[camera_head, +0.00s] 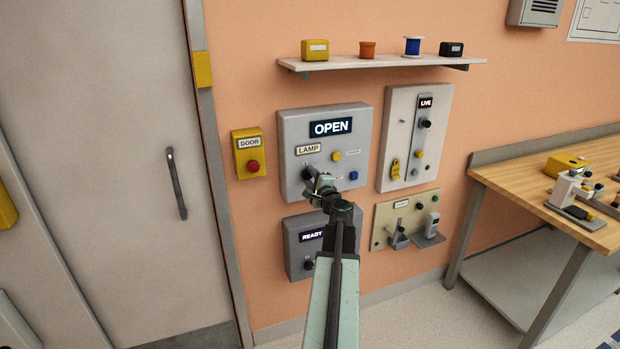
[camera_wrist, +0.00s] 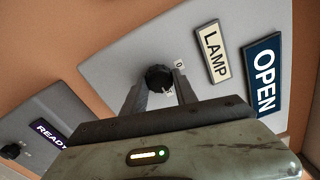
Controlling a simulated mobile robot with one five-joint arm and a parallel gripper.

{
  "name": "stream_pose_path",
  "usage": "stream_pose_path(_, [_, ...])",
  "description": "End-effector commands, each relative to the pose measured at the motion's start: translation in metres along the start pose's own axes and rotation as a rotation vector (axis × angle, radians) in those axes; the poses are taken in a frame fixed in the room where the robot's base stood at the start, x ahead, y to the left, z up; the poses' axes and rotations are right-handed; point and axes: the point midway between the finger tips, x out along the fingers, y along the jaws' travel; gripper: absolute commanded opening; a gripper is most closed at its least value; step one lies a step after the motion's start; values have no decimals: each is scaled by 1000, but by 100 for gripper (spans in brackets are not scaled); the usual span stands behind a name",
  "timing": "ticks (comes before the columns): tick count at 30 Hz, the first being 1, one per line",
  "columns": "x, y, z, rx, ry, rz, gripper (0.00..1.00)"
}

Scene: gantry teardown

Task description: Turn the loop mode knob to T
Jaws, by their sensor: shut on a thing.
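A grey panel (camera_head: 352,122) on the orange wall carries an OPEN sign and a LAMP label. Its black round knob (camera_wrist: 158,76) sits between the fingers of my gripper (camera_wrist: 160,90), which is shut on it. A small "0" mark shows beside the knob in the wrist view. In the head view my gripper (camera_head: 311,178) reaches the lower left of this panel and covers part of the knob. Other black knobs are on the LIVE panel (camera_head: 446,106) and the READY panel (camera_head: 293,232). I cannot read a loop mode label or a T on any of them.
A yellow DOOR box (camera_head: 241,167) with a red button is to the left, by the grey door (camera_head: 90,130). A shelf (camera_head: 385,64) with small items is above. A beige panel (camera_head: 381,215) is at lower right. A workbench (camera_head: 520,180) stands at the right.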

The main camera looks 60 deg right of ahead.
Motion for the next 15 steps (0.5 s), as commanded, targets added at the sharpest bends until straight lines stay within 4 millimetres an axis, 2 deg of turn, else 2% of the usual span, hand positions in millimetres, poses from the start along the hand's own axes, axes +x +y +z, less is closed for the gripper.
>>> stream_pose_path(6, [1, -1, 1, 5, -3, -1, 0])
stream_pose_path(7, [1, -1, 1, 4, -3, -1, 40])
stream_pose_path(9, [1, -1, 1, 4, -2, -1, 56])
stream_pose_path(15, [0, 0, 0, 2, -1, -1, 56])
